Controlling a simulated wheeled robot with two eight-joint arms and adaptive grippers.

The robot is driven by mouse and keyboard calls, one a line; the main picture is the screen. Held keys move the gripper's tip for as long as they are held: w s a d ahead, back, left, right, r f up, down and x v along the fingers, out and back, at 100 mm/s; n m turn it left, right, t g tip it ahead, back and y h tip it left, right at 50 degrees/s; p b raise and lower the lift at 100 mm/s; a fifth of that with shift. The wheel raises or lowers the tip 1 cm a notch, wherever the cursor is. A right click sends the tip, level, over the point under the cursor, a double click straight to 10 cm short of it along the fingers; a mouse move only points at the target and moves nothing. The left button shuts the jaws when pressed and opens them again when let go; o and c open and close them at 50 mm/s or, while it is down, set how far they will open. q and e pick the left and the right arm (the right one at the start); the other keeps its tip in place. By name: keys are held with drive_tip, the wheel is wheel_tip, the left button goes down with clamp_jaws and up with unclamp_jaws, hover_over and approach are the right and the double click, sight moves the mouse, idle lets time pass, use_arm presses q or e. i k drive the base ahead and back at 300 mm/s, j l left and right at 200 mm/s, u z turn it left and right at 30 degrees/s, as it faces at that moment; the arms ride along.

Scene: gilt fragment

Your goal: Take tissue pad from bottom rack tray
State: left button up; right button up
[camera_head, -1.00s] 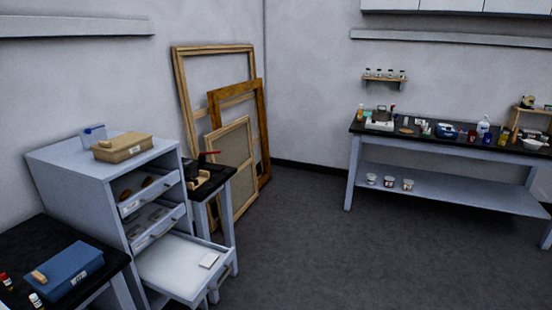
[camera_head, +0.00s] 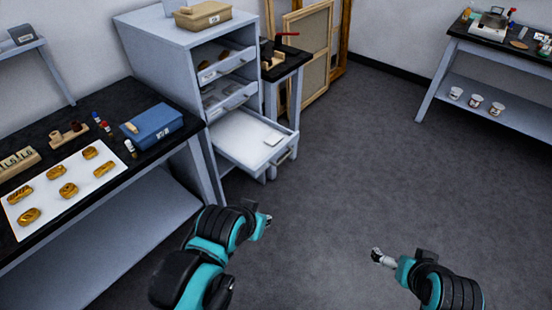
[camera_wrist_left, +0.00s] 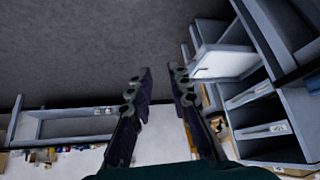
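A small white tissue pad (camera_head: 273,139) lies on the bottom rack tray (camera_head: 240,139), which is pulled out of the grey rack (camera_head: 165,50). The tray is otherwise bare. My left gripper (camera_head: 267,220) is in front of the tray, over the floor, apart from it. In the left wrist view my left gripper (camera_wrist_left: 160,85) has its two fingers apart with nothing between them. The pulled-out tray (camera_wrist_left: 222,64) shows to the right of the fingers there. My right gripper (camera_head: 376,255) is over the floor at the lower right; its fingers are too small to read.
Two upper trays (camera_head: 222,65) of the rack hold items and are partly out. A black-topped bench (camera_head: 100,95) at left carries a blue box (camera_head: 152,126) and a white sheet with several gilt pieces. A small black-topped table (camera_head: 285,62) stands behind the tray. Open floor lies right.

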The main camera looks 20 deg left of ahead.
sight(274, 139)
drive_tip(key=i+j+z, duration=0.25)
drive_tip(key=i+j, duration=0.25)
drive_tip(key=i+j+z, duration=0.25)
drive_tip(key=i+j, duration=0.25)
drive_tip(key=j, duration=0.15)
